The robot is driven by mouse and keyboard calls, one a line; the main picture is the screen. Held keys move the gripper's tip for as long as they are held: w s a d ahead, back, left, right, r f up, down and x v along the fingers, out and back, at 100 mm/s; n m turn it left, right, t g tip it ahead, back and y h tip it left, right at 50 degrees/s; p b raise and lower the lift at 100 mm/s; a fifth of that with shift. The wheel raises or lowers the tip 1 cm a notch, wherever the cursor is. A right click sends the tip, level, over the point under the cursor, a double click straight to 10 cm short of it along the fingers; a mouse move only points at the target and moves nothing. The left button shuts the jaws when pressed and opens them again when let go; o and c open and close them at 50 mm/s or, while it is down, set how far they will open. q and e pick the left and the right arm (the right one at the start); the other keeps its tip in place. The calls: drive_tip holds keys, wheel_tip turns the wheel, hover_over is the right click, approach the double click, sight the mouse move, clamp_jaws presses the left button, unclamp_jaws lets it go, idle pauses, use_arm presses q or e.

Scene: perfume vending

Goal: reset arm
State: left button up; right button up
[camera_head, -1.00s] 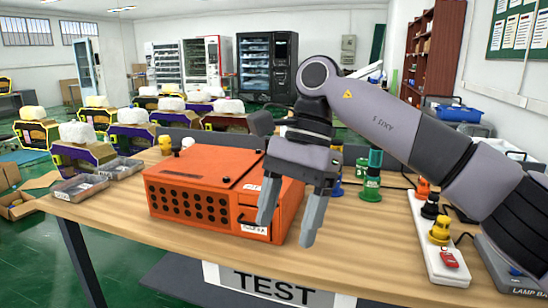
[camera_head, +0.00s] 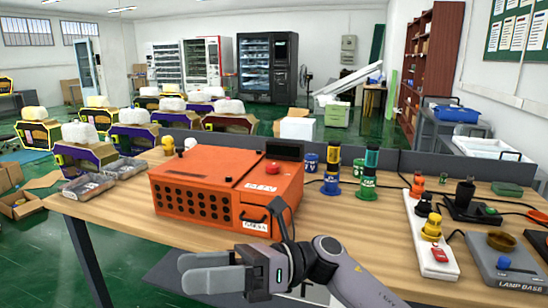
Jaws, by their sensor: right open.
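My right gripper (camera_head: 186,271) is low in the head view, in front of the table's front edge. Its two grey fingers point left and are apart with nothing between them. My right arm comes in from the bottom right. The orange box (camera_head: 225,188) sits on the wooden table (camera_head: 345,240), behind and above the gripper in the picture. The gripper is apart from the box. My left gripper does not show.
A white power strip (camera_head: 428,245) with plugs and a lamp base (camera_head: 507,262) are at the right of the table. Grey trays (camera_head: 88,187) lie at the left. The table's front middle is mostly clear.

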drive_tip(key=w+d+f+m+t+h+p, duration=0.15)
drive_tip(key=d+f+m+t, duration=0.35)
drive_tip(key=m+t, duration=0.5)
drive_tip(key=w+d+f+m+t+h+b, duration=0.1)
drive_tip(key=w+d+f+m+t+h, duration=0.15)
drive_tip(key=d+f+m+t, duration=0.75)
drive_tip(key=w+r+m+t+h+p, duration=0.15)
drive_tip(key=m+t, duration=0.35)
drive_tip(key=m, duration=1.1)
drive_tip(key=s+d+f+m+g+h, duration=0.3)
drive_tip(key=s+d+f+m+h, duration=0.2)
drive_tip(key=s+d+f+m, duration=0.2)
drive_tip(key=s+d+f+m+g+h, duration=0.4)
drive_tip(key=s+f, duration=0.6)
drive_tip(key=f, duration=0.5)
drive_tip(key=d+m+h, duration=0.2)
drive_tip(key=d+m, duration=0.1)
drive_tip(key=shift+s+d+m+p, duration=0.3)
drive_tip(key=shift+s+d+m, duration=0.1)
